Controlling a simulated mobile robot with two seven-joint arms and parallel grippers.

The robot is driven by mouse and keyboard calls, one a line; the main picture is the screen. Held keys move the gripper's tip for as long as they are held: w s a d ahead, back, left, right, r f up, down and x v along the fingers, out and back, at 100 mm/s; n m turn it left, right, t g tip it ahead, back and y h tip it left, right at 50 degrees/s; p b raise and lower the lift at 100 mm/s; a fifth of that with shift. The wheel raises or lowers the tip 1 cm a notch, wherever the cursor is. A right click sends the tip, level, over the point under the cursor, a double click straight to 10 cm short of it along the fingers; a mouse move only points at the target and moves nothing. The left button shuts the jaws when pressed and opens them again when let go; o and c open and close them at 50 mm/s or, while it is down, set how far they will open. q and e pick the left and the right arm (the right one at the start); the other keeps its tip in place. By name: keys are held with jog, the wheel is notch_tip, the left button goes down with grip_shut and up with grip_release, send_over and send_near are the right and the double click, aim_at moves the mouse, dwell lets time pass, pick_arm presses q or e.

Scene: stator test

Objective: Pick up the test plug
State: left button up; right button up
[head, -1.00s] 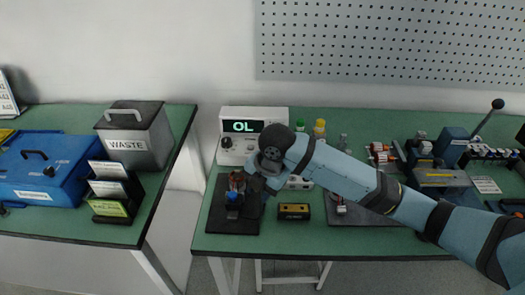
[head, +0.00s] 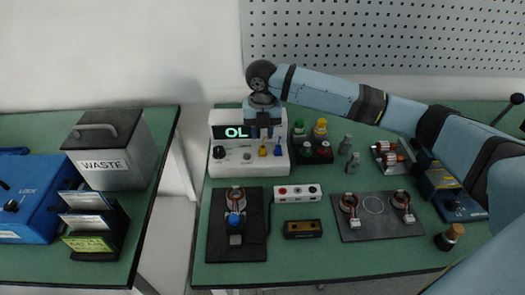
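The meter (head: 225,157) is a white box with a lit "OL" display. At its lower right front sit a small yellow plug-like piece (head: 263,151) and a blue one (head: 278,151); I cannot tell for sure which is the test plug. My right gripper (head: 262,134) points down in front of the meter's upper right, just above the yellow piece and apart from it. Its two dark fingers look parted, with nothing seen between them. A blue-topped part (head: 234,219) stands at a copper-wound stator on a black fixture (head: 255,246). My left gripper is out of view.
A white socket block (head: 297,199) and a black-yellow block (head: 303,229) lie right of the fixture. Bottles (head: 320,129) stand right of the meter. A dark plate (head: 374,226) holds two stators. A waste bin (head: 110,165) stands on the left table, across a gap.

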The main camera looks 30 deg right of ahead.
aim_at(263, 146)
jog(key=shift+d+f+b, duration=0.1)
jog(key=shift+f+b, duration=0.25)
jog(key=shift+f, duration=2.75)
grip_shut()
